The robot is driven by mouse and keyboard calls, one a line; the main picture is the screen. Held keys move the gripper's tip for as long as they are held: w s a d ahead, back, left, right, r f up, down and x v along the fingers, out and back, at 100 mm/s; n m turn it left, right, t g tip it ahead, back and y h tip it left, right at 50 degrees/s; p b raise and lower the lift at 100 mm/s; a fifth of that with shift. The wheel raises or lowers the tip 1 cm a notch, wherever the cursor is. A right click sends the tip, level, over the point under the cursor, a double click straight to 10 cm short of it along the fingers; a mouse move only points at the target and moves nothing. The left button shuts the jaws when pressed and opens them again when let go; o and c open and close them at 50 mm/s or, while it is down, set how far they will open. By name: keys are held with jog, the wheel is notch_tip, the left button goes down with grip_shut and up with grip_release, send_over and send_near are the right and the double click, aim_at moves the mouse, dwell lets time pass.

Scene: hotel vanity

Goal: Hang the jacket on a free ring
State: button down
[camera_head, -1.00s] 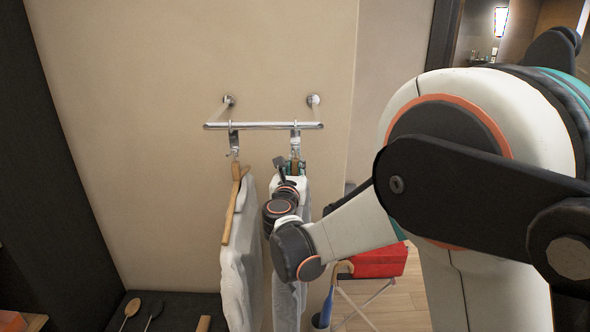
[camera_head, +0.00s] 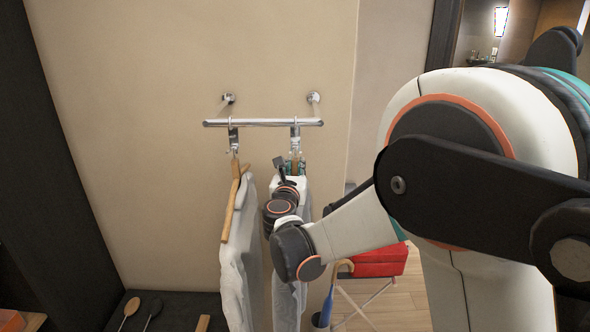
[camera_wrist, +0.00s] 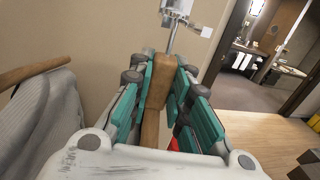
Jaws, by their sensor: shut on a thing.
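My gripper (camera_wrist: 160,90), with teal finger pads, is shut on a wooden hanger (camera_wrist: 154,118) in the wrist view. In the head view my gripper (camera_head: 296,168) is just below the right ring fitting (camera_head: 295,138) on the rail. A grey garment, apparently the jacket (camera_head: 287,305), hangs below my gripper, mostly hidden by my arm. The metal fitting (camera_wrist: 177,12) is right above the held hanger's top in the wrist view; I cannot tell whether they are joined. A second wooden hanger (camera_head: 229,220) with a pale garment (camera_head: 238,280) hangs at the left ring fitting (camera_head: 233,138).
The chrome rail (camera_head: 265,123) is fixed to the beige wall. A red box (camera_head: 380,262) on a folding stand and a blue umbrella (camera_head: 327,305) are at lower right. A dark bench (camera_head: 175,308) with brushes is below left. Open floor lies at right.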

jog(key=c, duration=1.4)
grip_release()
